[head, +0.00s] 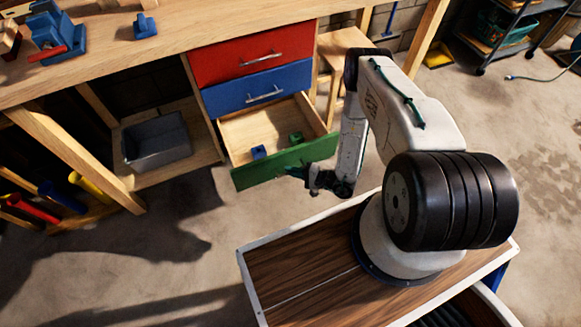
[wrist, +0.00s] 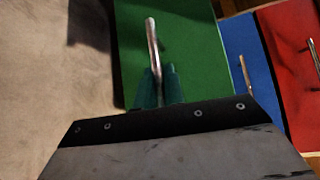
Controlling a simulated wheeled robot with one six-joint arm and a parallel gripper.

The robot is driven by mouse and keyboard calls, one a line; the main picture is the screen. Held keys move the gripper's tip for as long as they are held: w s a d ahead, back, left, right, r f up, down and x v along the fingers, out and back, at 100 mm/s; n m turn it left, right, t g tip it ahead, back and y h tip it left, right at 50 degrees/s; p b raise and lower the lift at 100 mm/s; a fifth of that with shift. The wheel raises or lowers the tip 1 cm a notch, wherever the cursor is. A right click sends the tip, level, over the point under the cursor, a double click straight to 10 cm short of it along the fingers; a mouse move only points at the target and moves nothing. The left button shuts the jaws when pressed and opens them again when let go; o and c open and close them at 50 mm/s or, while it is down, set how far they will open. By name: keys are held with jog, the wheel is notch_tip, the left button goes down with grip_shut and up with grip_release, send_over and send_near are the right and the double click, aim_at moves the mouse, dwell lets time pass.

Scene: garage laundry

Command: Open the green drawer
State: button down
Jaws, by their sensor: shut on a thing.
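The green drawer (head: 287,163) is the lowest of three drawers under the workbench and stands pulled out, its open inside showing in the head view. A blue block (head: 259,152) and a green block (head: 296,137) lie in it. In the wrist view the green front (wrist: 200,60) fills the middle, with its metal bar handle (wrist: 153,45). My gripper (wrist: 155,84) has its teal fingers shut on the lower part of the handle. In the head view my gripper (head: 292,172) is at the front of the drawer, and the handle is hidden there.
The blue drawer (head: 290,84) and red drawer (head: 225,62) above are shut. A grey bin (head: 156,143) stands on the shelf to the left. A wooden stool (head: 345,42) is to the right. Open concrete floor lies in front of the drawer.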

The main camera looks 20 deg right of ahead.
jog(key=shift+d, duration=0.1)
jog(key=c, duration=1.5)
grip_release()
jog(key=shift+s, duration=0.1)
jog(key=v, duration=0.7)
jog(key=shift+s+d, duration=0.2)
